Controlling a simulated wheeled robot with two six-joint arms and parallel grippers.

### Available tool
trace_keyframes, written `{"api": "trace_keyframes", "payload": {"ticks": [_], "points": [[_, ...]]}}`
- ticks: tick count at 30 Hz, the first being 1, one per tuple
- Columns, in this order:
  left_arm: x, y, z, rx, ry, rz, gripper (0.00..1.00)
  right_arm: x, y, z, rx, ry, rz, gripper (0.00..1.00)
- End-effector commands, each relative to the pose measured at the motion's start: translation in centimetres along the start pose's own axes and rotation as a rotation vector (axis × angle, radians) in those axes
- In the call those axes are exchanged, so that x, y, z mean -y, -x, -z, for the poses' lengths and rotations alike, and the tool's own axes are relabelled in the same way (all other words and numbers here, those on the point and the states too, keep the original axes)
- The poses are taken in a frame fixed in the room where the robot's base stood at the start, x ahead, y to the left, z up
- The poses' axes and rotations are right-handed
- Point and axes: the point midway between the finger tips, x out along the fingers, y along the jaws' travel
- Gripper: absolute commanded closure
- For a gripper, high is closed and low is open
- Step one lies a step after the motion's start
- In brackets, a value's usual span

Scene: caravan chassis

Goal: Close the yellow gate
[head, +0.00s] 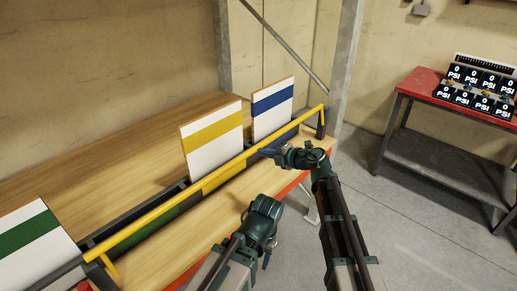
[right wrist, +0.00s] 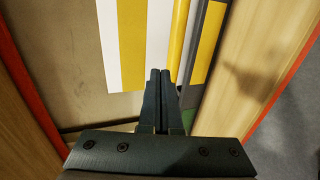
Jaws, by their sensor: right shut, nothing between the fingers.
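A white board with a yellow stripe (head: 212,130) stands upright on the wooden bench, behind a long yellow rail (head: 150,217). A yellow section (head: 226,173) lies below the rail in front of this board. My right gripper (head: 266,152) is shut and empty, close to the rail near the right end of the yellow section. In the right wrist view its closed fingertips (right wrist: 159,72) point toward the yellow-striped board (right wrist: 131,45) and the yellow section (right wrist: 208,45). Contact cannot be told. My left gripper (head: 266,255) hangs over the bench's front edge; its fingers are mostly hidden.
A green-striped board (head: 35,243) stands at the left and a blue-striped board (head: 272,105) at the right. A grey post (head: 345,60) rises behind the bench's right end. A red-topped table (head: 415,85) with pressure displays stands far right. The floor between is clear.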

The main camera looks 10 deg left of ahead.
Motion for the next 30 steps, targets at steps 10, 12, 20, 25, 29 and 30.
{"api": "trace_keyframes", "payload": {"ticks": [10, 12, 20, 25, 29, 30], "points": [[0.4, 3.7, -0.2, 0.000, 0.000, 0.000, 0.48, -1.8, 6.2, 0.1, 0.000, 0.001, 0.001, 1.00], [0.4, 4.0, -0.2, 0.000, 0.000, 0.000, 0.48, -1.8, 6.7, 0.1, 0.000, 0.000, 0.000, 1.00], [0.4, 4.1, -0.3, 0.000, 0.000, 0.000, 0.48, -1.8, 7.2, 0.1, -0.002, 0.001, 0.000, 1.00], [0.4, 4.1, -0.3, 0.000, 0.000, 0.000, 0.48, -1.9, 7.2, 0.0, 0.004, -0.002, -0.007, 1.00], [0.4, 4.1, -0.3, 0.000, 0.000, 0.000, 0.48, -3.9, 7.3, -0.7, 0.080, -0.038, -0.094, 1.00], [0.4, 4.1, -0.3, 0.000, 0.000, 0.000, 0.48, -4.9, 7.5, -1.2, 0.127, -0.063, -0.142, 1.00]]}}
